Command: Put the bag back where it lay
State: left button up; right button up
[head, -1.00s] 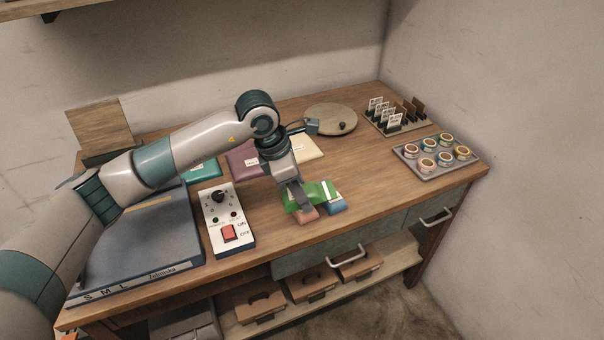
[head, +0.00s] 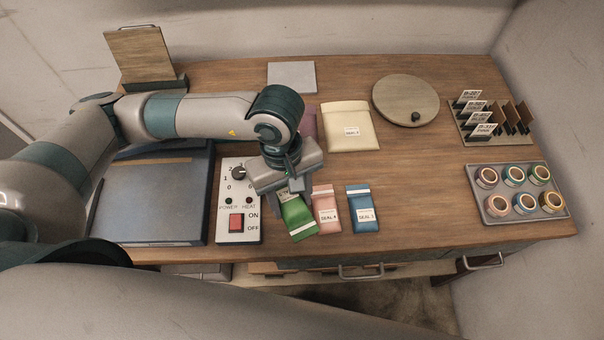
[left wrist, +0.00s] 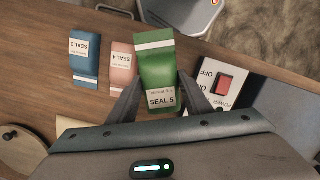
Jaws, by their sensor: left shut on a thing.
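My left gripper (head: 287,192) is shut on a green bag (head: 299,219) with a white stripe. In the left wrist view the green bag (left wrist: 157,65) hangs between the two fingers and its label reads SEAL 5. It looks slightly above the table, between the switch box and the pink bag, and is turned askew in the head view. The pink bag (head: 327,211), SEAL 4, lies just right of it, partly overlapped in the head view. The blue bag (head: 364,209), SEAL 3, lies further right. My right gripper is not in view.
The switch box (head: 238,202) with a red switch stands close left of the green bag. A cream bag (head: 350,127) and a partly hidden mauve bag (head: 308,121) lie behind. A round wooden disc (head: 404,100) and a tray of tape rolls (head: 557,190) are to the right.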

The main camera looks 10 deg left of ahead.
aim_at(290, 209)
pick_arm(q)
jog(key=shift+s+a, duration=0.1)
jog(key=shift+s, duration=0.05)
jog(key=shift+s+a+r, duration=0.1)
jog(key=shift+s, duration=0.05)
jog(key=shift+f, duration=0.8)
notch_tip(290, 209, down, 2)
jog(key=shift+f+b, duration=0.1)
jog(key=shift+b, duration=0.45)
jog(key=shift+f+b, duration=0.4)
jog(key=shift+f, duration=1.1)
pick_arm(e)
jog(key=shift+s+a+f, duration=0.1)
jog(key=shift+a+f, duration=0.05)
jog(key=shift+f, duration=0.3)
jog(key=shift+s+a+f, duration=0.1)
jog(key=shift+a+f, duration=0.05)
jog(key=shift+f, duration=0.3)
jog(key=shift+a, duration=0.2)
